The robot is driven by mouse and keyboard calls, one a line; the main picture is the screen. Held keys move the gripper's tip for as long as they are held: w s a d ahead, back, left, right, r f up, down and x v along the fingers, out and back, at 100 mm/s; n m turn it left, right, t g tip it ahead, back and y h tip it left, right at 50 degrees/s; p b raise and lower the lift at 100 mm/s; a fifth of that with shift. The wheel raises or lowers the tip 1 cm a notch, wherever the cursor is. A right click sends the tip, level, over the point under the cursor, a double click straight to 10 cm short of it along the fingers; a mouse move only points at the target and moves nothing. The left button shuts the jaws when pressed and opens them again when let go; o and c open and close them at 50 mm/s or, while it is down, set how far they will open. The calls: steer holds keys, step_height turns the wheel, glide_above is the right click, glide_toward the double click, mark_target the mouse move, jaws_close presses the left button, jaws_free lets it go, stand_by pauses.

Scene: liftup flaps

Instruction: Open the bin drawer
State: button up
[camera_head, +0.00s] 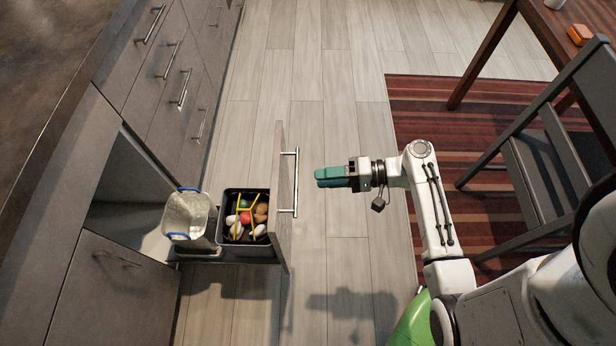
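The bin drawer (282,185) stands pulled out from the cabinet row on the left, with its front panel well away from the cabinet face. Its vertical-looking metal bar handle (296,183) is on the outer side of the panel. Inside are a dark bin (227,206) holding several coloured items and a clear container (190,213) with blue handles. My gripper (322,177), with teal fingers, is just right of the handle, apart from it and pointing left. The fingers overlap in this view, so their opening cannot be told. Nothing shows between them.
Closed cabinet drawers (168,100) line the left side under a dark countertop (50,60). A dark chair (540,160) and a wooden table (550,30) stand at the right on a red striped rug (430,110). The wooden floor between is clear.

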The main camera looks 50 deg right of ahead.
steer(key=shift+v, duration=1.45)
